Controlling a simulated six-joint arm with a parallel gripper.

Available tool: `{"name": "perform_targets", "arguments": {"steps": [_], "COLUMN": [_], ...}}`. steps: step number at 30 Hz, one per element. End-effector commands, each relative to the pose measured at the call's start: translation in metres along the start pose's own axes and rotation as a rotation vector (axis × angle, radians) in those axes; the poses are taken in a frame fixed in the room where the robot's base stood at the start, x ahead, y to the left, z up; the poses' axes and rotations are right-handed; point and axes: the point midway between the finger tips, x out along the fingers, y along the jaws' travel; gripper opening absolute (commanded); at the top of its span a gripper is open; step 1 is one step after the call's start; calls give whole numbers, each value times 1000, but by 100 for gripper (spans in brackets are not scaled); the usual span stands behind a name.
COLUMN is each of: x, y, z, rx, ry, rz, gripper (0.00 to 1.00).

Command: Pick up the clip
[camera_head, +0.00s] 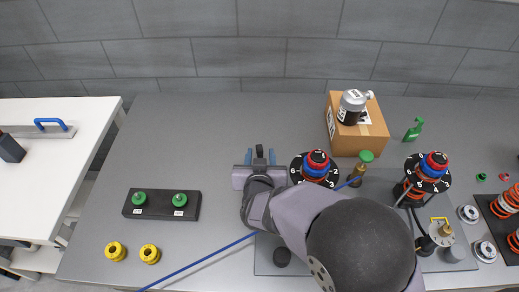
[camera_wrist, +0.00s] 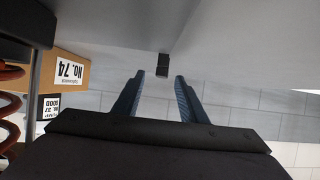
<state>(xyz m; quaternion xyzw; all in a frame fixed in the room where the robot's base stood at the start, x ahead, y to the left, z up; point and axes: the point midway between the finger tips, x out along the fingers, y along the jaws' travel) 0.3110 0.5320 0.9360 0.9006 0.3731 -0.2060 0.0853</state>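A small black piece, which looks like the clip (camera_wrist: 163,62), sits on the grey table surface just beyond my fingertips in the wrist view. In the head view the clip (camera_head: 259,151) shows as a small dark upright shape between the blue fingers. My gripper (camera_head: 260,158) is open, with one blue finger on each side. In the wrist view my gripper (camera_wrist: 160,77) has a clear gap between its fingers. The clip lies in line with that gap, and I see no contact with either finger. Its lower part is hard to make out in the head view.
A numbered red-and-blue knob (camera_head: 317,163) is close right of my gripper. A black block (camera_head: 161,205) with green knobs is at left. The table behind my gripper is clear.

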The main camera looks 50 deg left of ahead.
Motion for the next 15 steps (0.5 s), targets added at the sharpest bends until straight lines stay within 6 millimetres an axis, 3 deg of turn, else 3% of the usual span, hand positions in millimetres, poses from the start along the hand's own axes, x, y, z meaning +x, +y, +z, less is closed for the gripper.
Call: {"name": "perform_targets", "arguments": {"steps": [15], "x": [46], "y": [-3], "z": [0], "rx": [0], "ry": [0], "rz": [0], "gripper": [38]}}
